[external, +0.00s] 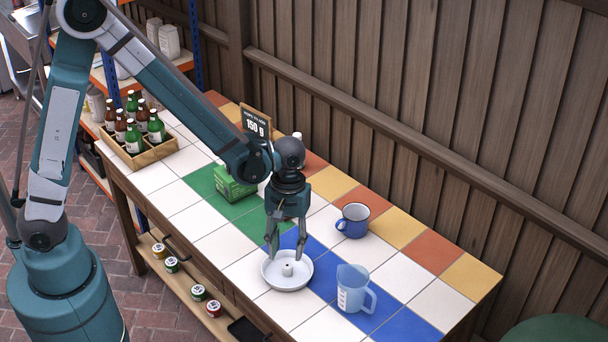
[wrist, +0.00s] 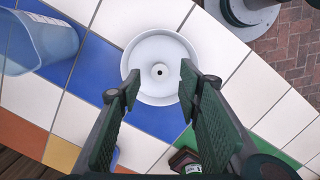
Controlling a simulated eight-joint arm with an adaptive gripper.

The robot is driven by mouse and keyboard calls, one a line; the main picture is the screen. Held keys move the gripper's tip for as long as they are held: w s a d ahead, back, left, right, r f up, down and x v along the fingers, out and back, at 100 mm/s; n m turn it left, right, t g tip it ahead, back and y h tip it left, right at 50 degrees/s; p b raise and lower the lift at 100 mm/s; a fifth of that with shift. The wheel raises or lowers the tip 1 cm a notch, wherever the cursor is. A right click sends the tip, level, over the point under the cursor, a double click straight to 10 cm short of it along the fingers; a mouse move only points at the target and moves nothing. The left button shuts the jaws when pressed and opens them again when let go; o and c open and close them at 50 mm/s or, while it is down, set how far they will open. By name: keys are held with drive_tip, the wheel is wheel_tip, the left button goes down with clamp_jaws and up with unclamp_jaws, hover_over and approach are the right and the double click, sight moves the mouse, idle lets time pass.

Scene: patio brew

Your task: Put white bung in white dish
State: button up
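The white dish (external: 267,279) is a round, shallow bowl on the tiled table, and it also shows in the wrist view (wrist: 133,56). The white bung (external: 287,269) stands upright near the dish's middle; the wrist view shows the bung (wrist: 160,70) from above with a dark hole in its top. My gripper (external: 286,252) points down just above the dish. Its two fingers are spread apart, with the bung below and between them in the wrist view (wrist: 160,82). The fingers hold nothing.
A clear measuring jug (external: 353,290) stands right of the dish. A blue mug (external: 353,220) is behind it. A green box (external: 232,184), a "150 g" sign (external: 256,123) and a bottle crate (external: 150,154) are further left. White tiles in front of the dish are clear.

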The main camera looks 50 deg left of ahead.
drive_tip(key=s+a+r+m+t, duration=0.2)
drive_tip(key=a+r+m+t, duration=0.15)
drive_tip(key=a+r, duration=1.3)
drive_tip(key=s+a+r+m+t, duration=0.1)
drive_tip(key=s+a+r+t, duration=0.1)
drive_tip(key=s+a+r, duration=0.2)
drive_tip(key=s+a+r+m+t, duration=0.2)
drive_tip(key=s+a+r, duration=0.3)
drive_tip(key=s+a, duration=0.3)
drive_tip(key=shift+a+r+t+y, duration=0.25)
drive_tip(key=shift+a+t+y, duration=0.2)
drive_tip(key=shift+a, duration=0.8)
drive_tip(key=shift+s, duration=0.1)
